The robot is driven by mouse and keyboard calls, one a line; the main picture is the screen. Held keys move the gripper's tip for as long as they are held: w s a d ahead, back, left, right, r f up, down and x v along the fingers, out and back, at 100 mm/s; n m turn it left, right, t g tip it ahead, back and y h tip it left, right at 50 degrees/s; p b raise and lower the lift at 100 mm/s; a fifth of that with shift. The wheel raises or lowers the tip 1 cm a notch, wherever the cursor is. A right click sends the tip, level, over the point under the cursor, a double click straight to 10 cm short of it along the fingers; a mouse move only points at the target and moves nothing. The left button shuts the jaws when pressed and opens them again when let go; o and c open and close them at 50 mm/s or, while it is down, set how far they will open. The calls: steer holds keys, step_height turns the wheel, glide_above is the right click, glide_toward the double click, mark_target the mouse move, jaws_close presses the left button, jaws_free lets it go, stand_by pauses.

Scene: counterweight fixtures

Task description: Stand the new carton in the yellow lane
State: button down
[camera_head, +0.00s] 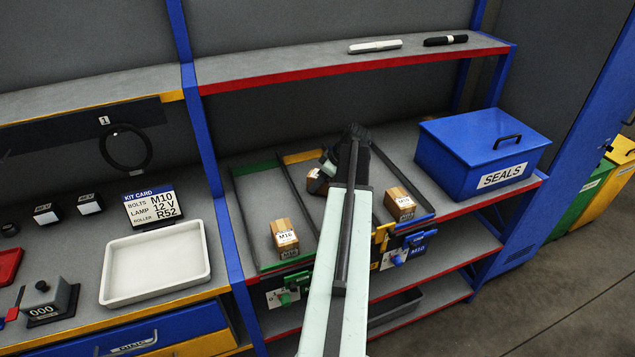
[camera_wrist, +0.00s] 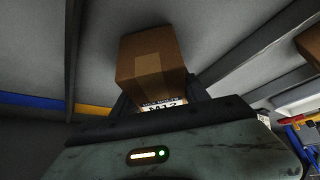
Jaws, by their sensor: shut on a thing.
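My gripper (camera_head: 326,166) is shut on a brown carton (camera_head: 317,183), which is tilted and partly hidden by my arm. In the wrist view the jaws (camera_wrist: 159,97) grip the carton (camera_wrist: 152,58) by its near part; its white label is partly covered. I cannot tell whether it touches the shelf. The yellow lane (camera_head: 303,156) is the middle one, with a yellow strip at its back; my arm hides much of it. A carton (camera_head: 285,238) stands at the front of the green-edged lane, and another (camera_head: 400,204) in the blue-edged lane on the right.
Dark rails divide the lanes. A blue SEALS box (camera_head: 470,160) stands right of them. An upper shelf (camera_head: 300,66) with a red edge runs above. A white tray (camera_head: 155,262) and a kit card (camera_head: 153,206) are on the left bench. Coloured tags hang below the lane fronts.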

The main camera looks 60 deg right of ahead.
steer(key=shift+f, duration=0.3)
steer(key=c, duration=1)
jaws_free()
steer(key=o, duration=0.5)
